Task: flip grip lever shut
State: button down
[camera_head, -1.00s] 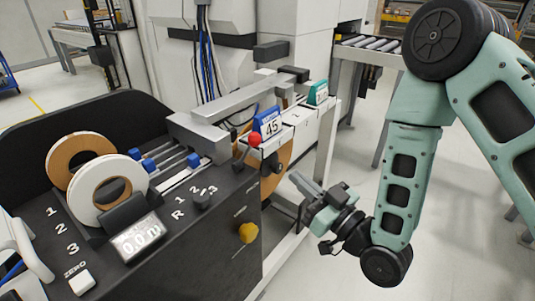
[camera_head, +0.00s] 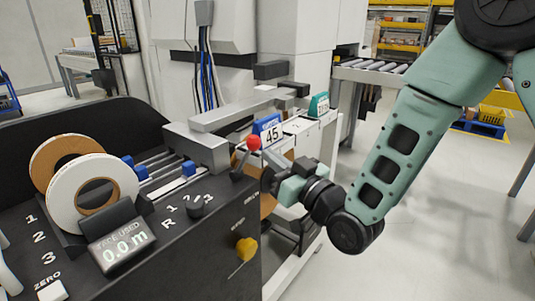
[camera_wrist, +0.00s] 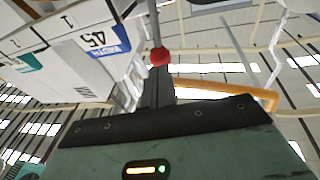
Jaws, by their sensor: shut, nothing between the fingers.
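A lever with a red ball knob (camera_head: 253,143) stands up at the right end of the dark machine panel. I take it to be the grip lever, and its stem leans slightly. My gripper (camera_head: 268,176) is just right of the lever and a little below the ball, with its fingers shut and empty. In the wrist view the red ball (camera_wrist: 160,57) shows at the tips of my dark fingers (camera_wrist: 158,80). I cannot tell whether they touch. The lower lever stem is partly hidden in the wrist view.
A blue card marked 45 (camera_head: 268,132) and a green block (camera_head: 319,104) stand behind the lever.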

aim_at(257, 142)
jog(key=shift+x, duration=1)
jog(key=shift+w+a+r+g+p, duration=0.15)
jog(key=shift+r+p, duration=0.2)
jog(key=shift+p, duration=0.25)
jog(key=shift+w+a+r+g+p, duration=0.15)
jog(key=shift+r+p, duration=0.2)
jog(key=shift+p, duration=0.2)
jog(key=w+a+r+n+g+h+p, duration=0.1)
jog(key=w+a+r+g+h+p, duration=0.2)
jog(key=w+a+g+h+p, duration=0.3)
jog(key=w+a+p, duration=0.2)
jog(key=a+p, duration=0.2)
jog(key=p, duration=0.2)
jog(key=shift+a+n+p, duration=0.3)
jog(key=shift+a, duration=0.1)
jog(key=shift+w+a, duration=0.1)
jog(key=shift+w, duration=0.05)
jog(key=shift+r, duration=0.1)
